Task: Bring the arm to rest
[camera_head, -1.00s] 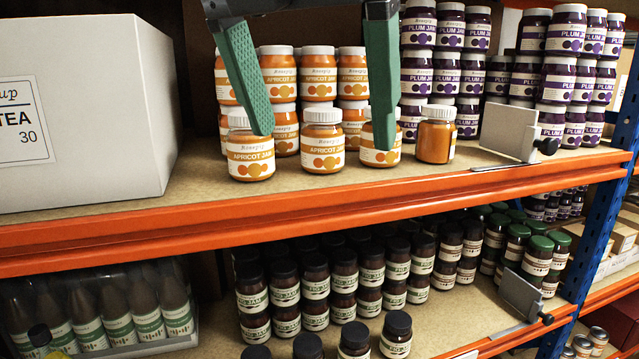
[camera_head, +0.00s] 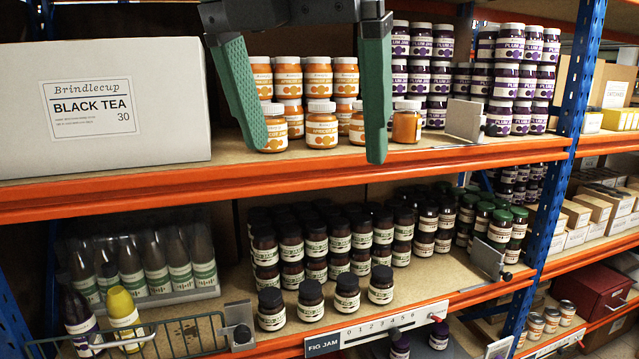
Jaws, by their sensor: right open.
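My right gripper (camera_head: 312,150) shows at the top middle. Its two green fingers are spread wide apart with nothing between them in its grip. It hangs in front of the upper shelf (camera_head: 440,152), and the fingers partly hide the apricot jam jars (camera_head: 322,128) behind. Those orange jars with white lids stand in stacks, with a front row near the shelf edge. One jar (camera_head: 406,124) at the right of that row shows no front label. My left gripper does not show.
A white Black Tea box (camera_head: 170,120) fills the upper left. Plum jam stacks (camera_head: 515,80) stand behind a grey divider (camera_head: 464,120). Below are fig jam jars (camera_head: 310,300), bottles (camera_head: 130,268) and a wire basket (camera_head: 180,338). A blue upright (camera_head: 560,170) stands at right.

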